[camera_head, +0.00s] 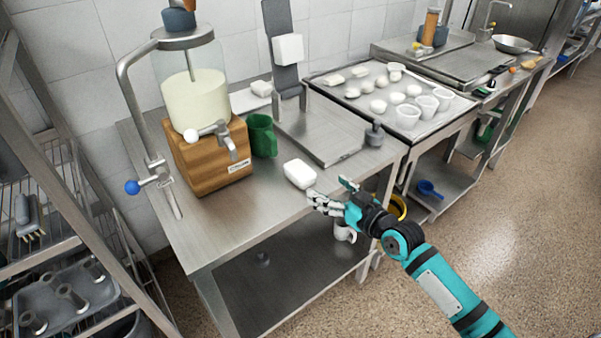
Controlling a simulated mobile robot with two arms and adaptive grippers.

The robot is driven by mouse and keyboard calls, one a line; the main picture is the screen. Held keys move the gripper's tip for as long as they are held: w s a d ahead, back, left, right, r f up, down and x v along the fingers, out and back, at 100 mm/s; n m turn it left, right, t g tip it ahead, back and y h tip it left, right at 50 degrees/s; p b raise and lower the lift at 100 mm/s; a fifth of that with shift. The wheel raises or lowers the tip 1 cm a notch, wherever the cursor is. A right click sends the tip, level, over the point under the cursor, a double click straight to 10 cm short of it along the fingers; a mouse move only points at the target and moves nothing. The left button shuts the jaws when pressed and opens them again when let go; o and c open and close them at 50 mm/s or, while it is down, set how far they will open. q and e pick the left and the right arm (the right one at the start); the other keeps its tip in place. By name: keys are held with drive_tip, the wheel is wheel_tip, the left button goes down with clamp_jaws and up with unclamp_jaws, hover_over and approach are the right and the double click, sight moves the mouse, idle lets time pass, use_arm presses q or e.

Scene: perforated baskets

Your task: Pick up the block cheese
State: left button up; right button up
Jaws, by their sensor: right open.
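A white rounded block, which looks like the block cheese (299,174), lies on the steel table (225,222) near its front edge. My right gripper (330,194) is open and empty, just right of and in front of the block, with its fingers pointing toward it. A small gap seems to show between the fingers and the block; whether they touch is hard to tell. My left gripper is not in view.
A wooden-based dispenser (210,158) with a metal tap stands left of the block. A green container (262,136) and a steel tray-like slicer (325,130) sit behind it. A tray of white pieces and cups (350,103) is at right. The table's front left is clear.

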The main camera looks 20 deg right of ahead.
sight(300, 168)
drive_tip(key=x, duration=0.5)
drive_tip(key=shift+a+r, duration=0.15)
drive_tip(key=shift+a, duration=0.1)
drive_tip(key=shift+w+a, duration=0.15)
drive_tip(key=shift+w, duration=0.4)
drive_tip(key=x, duration=0.4)
drive_tip(key=shift+a+p, duration=0.25)
drive_tip(key=shift+p, duration=0.1)
drive_tip(key=shift+w+a+f, duration=0.15)
drive_tip(key=shift+w+f, duration=0.1)
drive_tip(key=shift+w, duration=0.3)
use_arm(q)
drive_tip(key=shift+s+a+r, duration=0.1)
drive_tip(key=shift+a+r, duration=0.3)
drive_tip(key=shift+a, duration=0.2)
use_arm(e)
drive_tip(key=shift+s, duration=0.1)
drive_tip(key=shift+r, duration=0.1)
drive_tip(key=shift+c, duration=0.8)
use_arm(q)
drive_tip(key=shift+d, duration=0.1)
use_arm(e)
drive_tip(key=c, duration=1.2)
drive_tip(key=shift+r, duration=0.15)
drive_tip(key=shift+c, duration=0.2)
